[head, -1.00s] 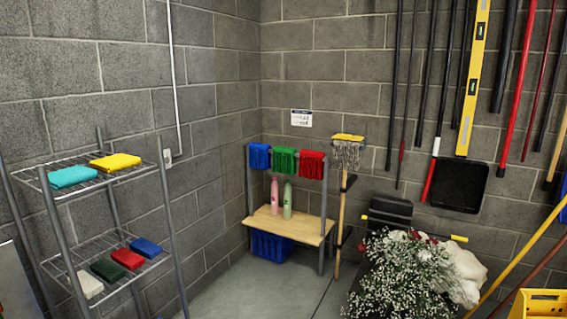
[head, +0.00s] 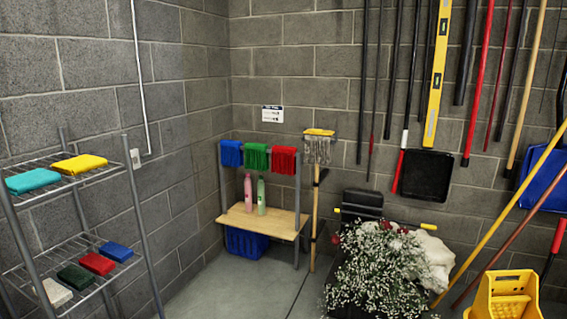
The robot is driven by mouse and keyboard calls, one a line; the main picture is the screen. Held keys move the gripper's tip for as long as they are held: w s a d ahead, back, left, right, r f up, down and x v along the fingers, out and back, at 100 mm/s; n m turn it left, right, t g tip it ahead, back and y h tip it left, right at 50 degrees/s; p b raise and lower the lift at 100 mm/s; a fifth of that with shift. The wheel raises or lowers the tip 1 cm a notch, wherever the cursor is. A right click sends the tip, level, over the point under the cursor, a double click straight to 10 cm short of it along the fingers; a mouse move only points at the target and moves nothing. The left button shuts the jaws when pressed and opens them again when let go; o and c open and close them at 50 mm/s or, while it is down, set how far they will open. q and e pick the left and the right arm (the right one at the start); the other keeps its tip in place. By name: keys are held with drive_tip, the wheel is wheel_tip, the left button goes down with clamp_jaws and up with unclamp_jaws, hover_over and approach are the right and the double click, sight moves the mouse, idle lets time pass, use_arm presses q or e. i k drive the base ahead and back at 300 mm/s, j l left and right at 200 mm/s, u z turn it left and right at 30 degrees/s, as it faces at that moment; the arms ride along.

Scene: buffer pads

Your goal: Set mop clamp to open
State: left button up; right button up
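A mop (head: 315,200) with a wooden handle stands upright against the back wall, just right of the small bench. Its yellow clamp (head: 319,132) is at the top, with grey strands hanging below it. From this distance I cannot tell whether the clamp is open or shut. Neither of my grippers is in the head view.
A wire rack (head: 60,186) with coloured pads stands at the left. A wooden bench (head: 262,222) carries two bottles and hanging cloths. White flowers (head: 375,265) and a yellow bucket (head: 505,296) stand at the right. Grey floor (head: 235,285) is clear in front of the bench.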

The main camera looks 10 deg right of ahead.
sight(313, 131)
drive_tip(key=i+l+z, duration=0.1)
drive_tip(key=i, duration=0.5)
drive_tip(key=i+l+z, duration=0.1)
drive_tip(key=i+l, duration=0.15)
drive_tip(key=i, duration=0.4)
drive_tip(key=i+l, duration=0.1)
drive_tip(key=i, duration=0.55)
drive_tip(key=l+z, duration=0.05)
